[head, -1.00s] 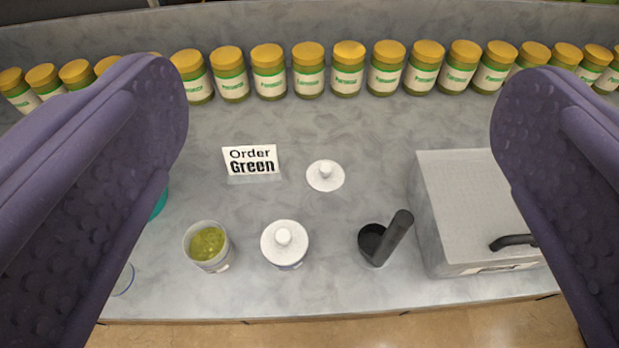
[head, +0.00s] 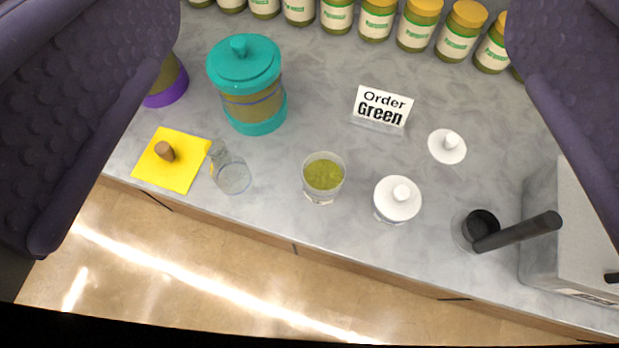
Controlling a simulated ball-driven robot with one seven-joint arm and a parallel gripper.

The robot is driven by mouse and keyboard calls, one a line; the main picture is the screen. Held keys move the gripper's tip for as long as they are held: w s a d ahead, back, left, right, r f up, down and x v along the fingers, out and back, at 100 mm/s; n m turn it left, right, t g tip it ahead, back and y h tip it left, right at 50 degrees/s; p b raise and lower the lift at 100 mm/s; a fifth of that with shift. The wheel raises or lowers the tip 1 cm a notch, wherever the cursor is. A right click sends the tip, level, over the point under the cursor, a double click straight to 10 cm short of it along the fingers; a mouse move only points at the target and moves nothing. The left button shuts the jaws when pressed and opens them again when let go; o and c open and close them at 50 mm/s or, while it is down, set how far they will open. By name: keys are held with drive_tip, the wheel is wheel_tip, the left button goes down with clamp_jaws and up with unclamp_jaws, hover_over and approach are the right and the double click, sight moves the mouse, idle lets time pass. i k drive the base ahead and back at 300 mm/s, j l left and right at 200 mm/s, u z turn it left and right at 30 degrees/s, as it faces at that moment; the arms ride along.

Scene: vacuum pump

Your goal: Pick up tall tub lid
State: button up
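A tall teal-lidded tub (head: 258,127) stands upright on the counter, left of centre. Its teal lid (head: 245,62) with a small knob sits on top. A white lid (head: 447,146) with a knob lies flat on the counter to the right. A small tub with a white lid (head: 397,198) stands in front of it. A clear, uncovered cup of green stuff (head: 323,174) stands to its left. My gripper (head: 330,120) is open, its dark purple fingers at the left and right edges. Nothing is between them in grasp; the teal tub and lids appear beyond and below.
An "Order Green" sign (head: 381,107) stands behind the cup. Jars with yellow caps (head: 378,18) line the back. At left are a yellow cloth (head: 178,178), a glass (head: 232,177) and a purple-based tub (head: 168,90).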

sight(447, 147)
drive_tip(key=i+l+z, duration=0.5)
drive_tip(key=i, duration=0.3)
